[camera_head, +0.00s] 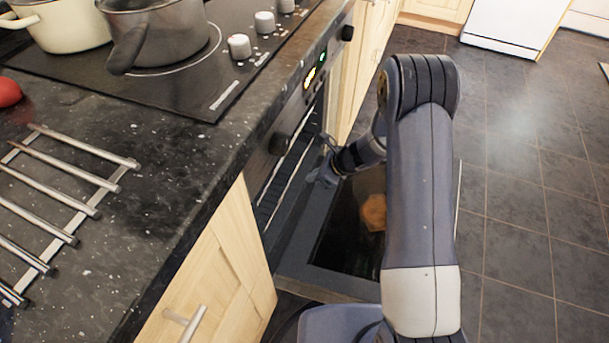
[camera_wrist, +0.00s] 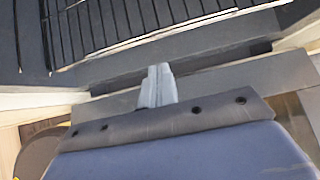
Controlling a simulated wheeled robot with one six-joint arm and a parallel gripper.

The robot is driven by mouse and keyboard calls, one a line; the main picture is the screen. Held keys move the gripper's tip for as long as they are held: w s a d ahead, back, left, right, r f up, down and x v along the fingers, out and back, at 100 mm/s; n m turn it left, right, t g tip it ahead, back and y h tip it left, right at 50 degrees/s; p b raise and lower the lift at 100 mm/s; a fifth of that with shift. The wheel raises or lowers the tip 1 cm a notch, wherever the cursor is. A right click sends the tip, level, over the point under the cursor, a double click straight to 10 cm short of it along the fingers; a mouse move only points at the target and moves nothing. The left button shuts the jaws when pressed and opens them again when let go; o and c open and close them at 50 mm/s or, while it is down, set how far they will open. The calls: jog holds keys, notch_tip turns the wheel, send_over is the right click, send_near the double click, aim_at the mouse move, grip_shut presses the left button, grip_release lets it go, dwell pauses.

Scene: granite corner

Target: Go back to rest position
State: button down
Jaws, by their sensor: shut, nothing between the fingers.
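My gripper (camera_head: 325,168) is at the end of my bent arm, low beside the oven front in the head view. In the wrist view my gripper (camera_wrist: 160,72) has its fingers together with nothing between them. The oven door (camera_head: 318,235) is folded down open, with a dark glass panel. My gripper appears just above the door, near the oven opening. A wire rack (camera_head: 291,165) shows in the opening, and the rack (camera_wrist: 115,25) also fills the top of the wrist view. My forearm hides part of the door.
The granite counter (camera_head: 190,155) is at the left, with a metal trivet (camera_head: 62,200), a red object (camera_head: 8,92) and a hob carrying a grey pot (camera_head: 160,35) and a cream pot (camera_head: 65,22). An orange-brown patch (camera_head: 374,212) shows on the door glass. The tiled floor (camera_head: 530,190) is clear at right.

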jog(key=p+v, duration=0.2)
jog(key=v, duration=0.7)
jog(key=shift+w+a, duration=0.1)
jog(key=a+b+x, duration=0.1)
jog(key=x, duration=0.5)
jog(key=a+r+b+x, duration=0.1)
jog(key=b+x, duration=0.1)
jog(key=x, duration=0.5)
jog(key=shift+w+r, duration=0.3)
jog(key=shift+r, duration=0.05)
jog(key=shift+d, duration=0.1)
